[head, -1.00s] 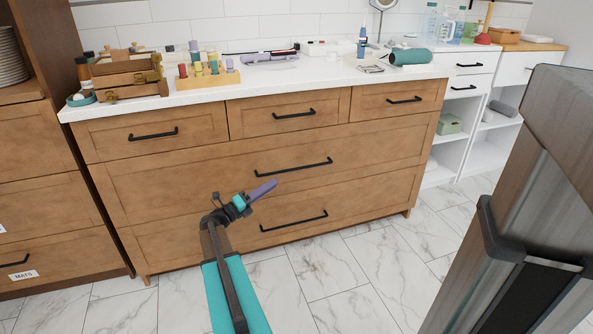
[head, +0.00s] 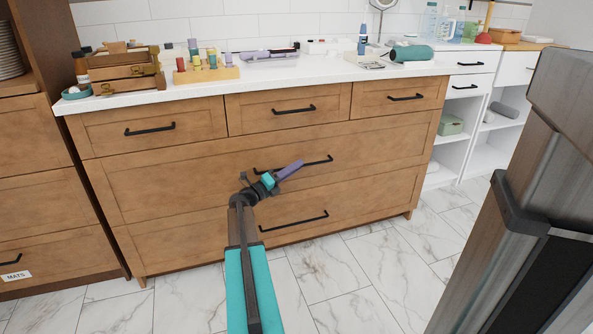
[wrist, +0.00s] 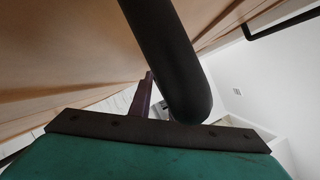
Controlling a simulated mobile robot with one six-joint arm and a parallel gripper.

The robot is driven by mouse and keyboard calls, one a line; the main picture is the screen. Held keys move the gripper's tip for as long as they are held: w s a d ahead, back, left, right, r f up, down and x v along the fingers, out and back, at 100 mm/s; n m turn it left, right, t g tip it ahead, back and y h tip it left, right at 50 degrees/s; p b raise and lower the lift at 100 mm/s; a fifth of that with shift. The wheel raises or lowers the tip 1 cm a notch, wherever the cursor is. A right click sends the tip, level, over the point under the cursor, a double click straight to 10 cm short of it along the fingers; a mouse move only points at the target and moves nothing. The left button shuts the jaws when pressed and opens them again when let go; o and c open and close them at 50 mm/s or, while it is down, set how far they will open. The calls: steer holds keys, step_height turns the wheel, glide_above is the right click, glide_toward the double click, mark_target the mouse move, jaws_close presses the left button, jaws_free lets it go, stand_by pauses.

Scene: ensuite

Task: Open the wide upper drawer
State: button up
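The wide upper drawer (head: 200,183) is a brown wooden front below a row of three small drawers, and it looks shut. Its long black bar handle (head: 318,160) is partly hidden by my gripper (head: 292,168), which is in front of it at its left-middle part. In the wrist view a thick dark bar (wrist: 165,50), apparently this handle, crosses very close to the camera. A purple finger (wrist: 142,97) shows just left of the bar; the rest of the fingertips is hidden behind it. I cannot tell whether the fingers are around the handle or whether they touch it.
The lower wide drawer has its own black handle (head: 293,221). The white countertop (head: 300,74) holds a wooden crate, colored bottles and a teal roll. White open shelving (head: 488,140) stands at right, a brown cabinet (head: 35,190) at left. The marble floor (head: 350,280) in front is clear.

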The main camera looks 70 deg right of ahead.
steer(key=shift+s+d+r, duration=0.1)
steer(key=shift+s+d, duration=0.05)
steer(key=shift+d, duration=0.1)
steer(key=shift+c, duration=0.3)
jaws_close()
